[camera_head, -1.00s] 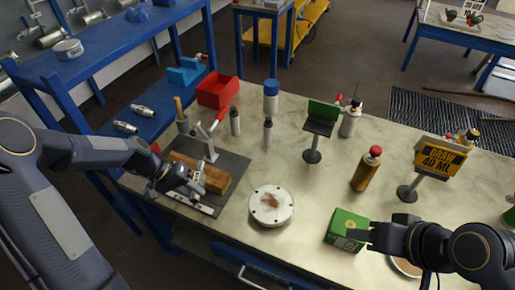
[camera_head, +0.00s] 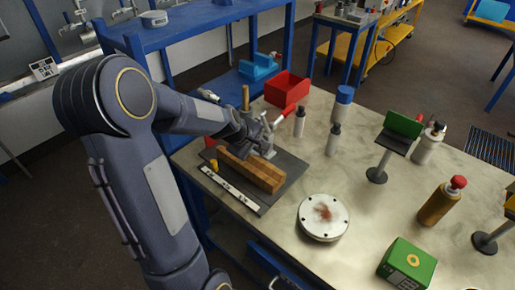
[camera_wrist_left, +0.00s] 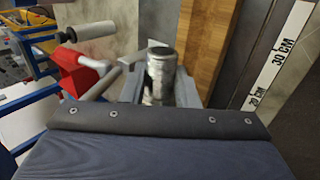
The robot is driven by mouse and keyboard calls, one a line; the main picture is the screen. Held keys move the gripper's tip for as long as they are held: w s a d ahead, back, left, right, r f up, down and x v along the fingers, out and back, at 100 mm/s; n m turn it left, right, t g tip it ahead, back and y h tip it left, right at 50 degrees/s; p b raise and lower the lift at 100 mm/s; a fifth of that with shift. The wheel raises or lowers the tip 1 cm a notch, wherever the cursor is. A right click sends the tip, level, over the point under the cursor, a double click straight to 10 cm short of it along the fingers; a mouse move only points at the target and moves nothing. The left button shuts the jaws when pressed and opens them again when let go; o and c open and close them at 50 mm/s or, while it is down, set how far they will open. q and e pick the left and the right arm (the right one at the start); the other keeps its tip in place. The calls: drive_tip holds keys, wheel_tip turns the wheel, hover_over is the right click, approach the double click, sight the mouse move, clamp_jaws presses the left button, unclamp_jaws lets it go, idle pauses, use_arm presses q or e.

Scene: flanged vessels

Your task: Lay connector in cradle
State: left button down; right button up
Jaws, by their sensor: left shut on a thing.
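My left gripper (camera_head: 258,138) is over the far side of the wooden block (camera_head: 250,170), close to the red-handled clamp (camera_head: 287,113). In the left wrist view a shiny metal cylindrical connector (camera_wrist_left: 161,75) stands between the fingers of the left gripper (camera_wrist_left: 158,90), which are shut on it. In the head view the gripper largely hides this connector. The wooden block also shows in the wrist view (camera_wrist_left: 202,40), beside the connector. I cannot tell for sure which part is the cradle; the block lies on a dark mat (camera_head: 283,187). My right gripper is out of view.
A white ruler strip (camera_head: 230,188) lies along the mat's front. A red bin (camera_head: 287,88), grey bottles (camera_head: 333,139), a round white flange (camera_head: 323,217) and a green box (camera_head: 407,264) stand around. A blue holder (camera_head: 258,66) sits on the bench behind.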

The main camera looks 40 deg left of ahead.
sight(261, 164)
use_arm(q)
drive_tip(key=shift+f+b, duration=2.8)
drive_tip(key=shift+f, duration=0.3)
drive_tip(key=shift+f, duration=0.15)
drive_tip(key=shift+s+f+b, duration=0.1)
drive_tip(key=shift+f+b, duration=0.2)
drive_tip(key=shift+b, duration=0.1)
